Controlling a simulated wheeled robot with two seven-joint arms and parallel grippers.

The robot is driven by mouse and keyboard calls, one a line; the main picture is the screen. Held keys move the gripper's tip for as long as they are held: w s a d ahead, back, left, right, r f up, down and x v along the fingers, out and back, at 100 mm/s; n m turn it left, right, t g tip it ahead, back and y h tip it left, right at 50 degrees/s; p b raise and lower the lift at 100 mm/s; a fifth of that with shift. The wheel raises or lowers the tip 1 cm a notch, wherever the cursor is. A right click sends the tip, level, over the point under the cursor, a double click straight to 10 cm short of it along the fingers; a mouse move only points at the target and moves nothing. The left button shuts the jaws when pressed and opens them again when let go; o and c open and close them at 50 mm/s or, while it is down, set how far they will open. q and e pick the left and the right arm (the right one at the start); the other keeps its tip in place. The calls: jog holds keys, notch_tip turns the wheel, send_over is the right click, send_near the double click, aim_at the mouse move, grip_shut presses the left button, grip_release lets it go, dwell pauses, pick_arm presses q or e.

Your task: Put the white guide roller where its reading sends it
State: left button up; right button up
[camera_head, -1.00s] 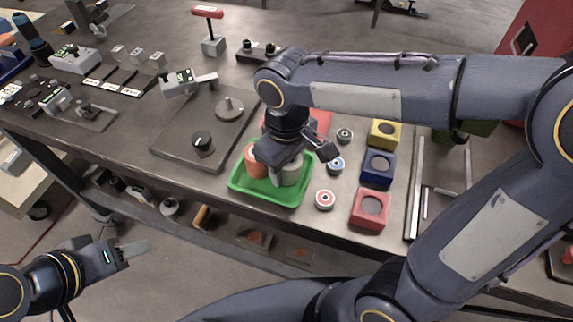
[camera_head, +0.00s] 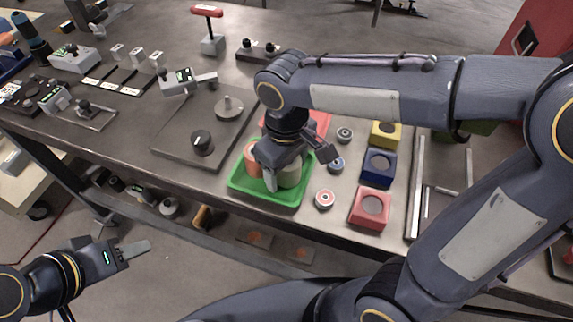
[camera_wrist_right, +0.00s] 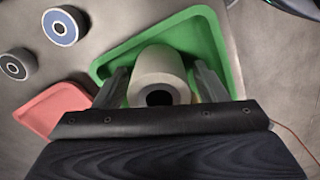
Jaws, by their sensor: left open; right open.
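The white guide roller (camera_head: 290,175) stands in the green tray (camera_head: 240,190), beside an orange roller (camera_head: 251,163). In the right wrist view the white roller (camera_wrist_right: 158,76) shows its dark bore and lies between the two fingers of my right gripper (camera_wrist_right: 160,85), inside the green tray (camera_wrist_right: 210,30). My right gripper (camera_head: 290,165) is open and low over the tray. Whether its fingers touch the roller I cannot tell. My left gripper (camera_head: 130,250) is open and empty, off the front edge of the table.
Red (camera_head: 370,208), blue (camera_head: 379,167) and yellow (camera_head: 385,134) blocks with round recesses stand right of the tray. Small rollers (camera_head: 325,199) lie between. A dark plate with a knob (camera_head: 203,143) and a small device with a display (camera_head: 184,80) are to the left.

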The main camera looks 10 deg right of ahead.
jog(key=shift+r, duration=0.45)
notch_tip(320, 180, up, 12)
jog(key=p, duration=0.2)
jog(key=shift+f, duration=0.1)
